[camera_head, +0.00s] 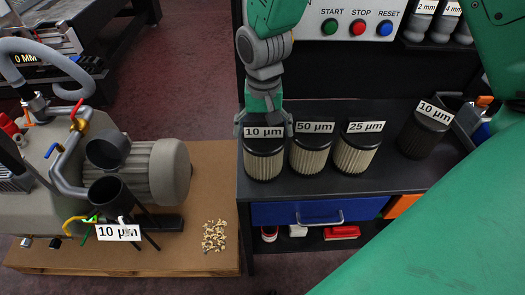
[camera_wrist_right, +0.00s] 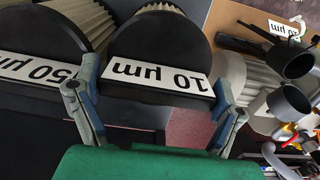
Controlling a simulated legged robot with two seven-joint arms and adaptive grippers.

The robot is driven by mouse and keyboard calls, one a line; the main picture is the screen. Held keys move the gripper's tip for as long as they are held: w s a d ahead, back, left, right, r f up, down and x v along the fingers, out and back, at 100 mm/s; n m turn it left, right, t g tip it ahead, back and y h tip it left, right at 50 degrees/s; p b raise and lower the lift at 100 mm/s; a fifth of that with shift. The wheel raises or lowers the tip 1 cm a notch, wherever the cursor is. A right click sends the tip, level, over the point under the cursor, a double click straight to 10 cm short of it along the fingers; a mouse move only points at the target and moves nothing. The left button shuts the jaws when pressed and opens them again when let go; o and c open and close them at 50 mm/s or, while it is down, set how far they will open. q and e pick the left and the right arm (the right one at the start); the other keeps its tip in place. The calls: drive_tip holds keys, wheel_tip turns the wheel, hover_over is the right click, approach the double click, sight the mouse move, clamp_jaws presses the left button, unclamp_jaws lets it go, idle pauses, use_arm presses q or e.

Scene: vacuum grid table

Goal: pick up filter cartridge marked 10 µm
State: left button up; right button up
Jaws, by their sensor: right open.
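The filter cartridge marked 10 µm (camera_head: 263,163) stands upright on the dark bench top, leftmost in a row. It has a black cap and a beige pleated body. My right gripper (camera_head: 260,122) comes down from above and behind it, open, at its cap. In the right wrist view, the open fingers (camera_wrist_right: 156,78) lie on either side of the cap of the 10 µm cartridge (camera_wrist_right: 155,38); I cannot tell whether they touch it. A dark grey cartridge, also labelled 10 µm (camera_head: 425,133), stands at the right. My left gripper is not in view.
The 50 µm cartridge (camera_head: 311,158) stands close beside the 10 µm one, then the 25 µm cartridge (camera_head: 356,156). A pump machine (camera_head: 165,172) with a 10 µm tag sits left on a brown board (camera_head: 215,190) with scattered bits (camera_head: 215,235). A button panel (camera_head: 350,22) is behind.

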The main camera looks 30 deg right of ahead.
drive_tip(key=c, duration=1.3)
drive_tip(key=shift+r, duration=0.1)
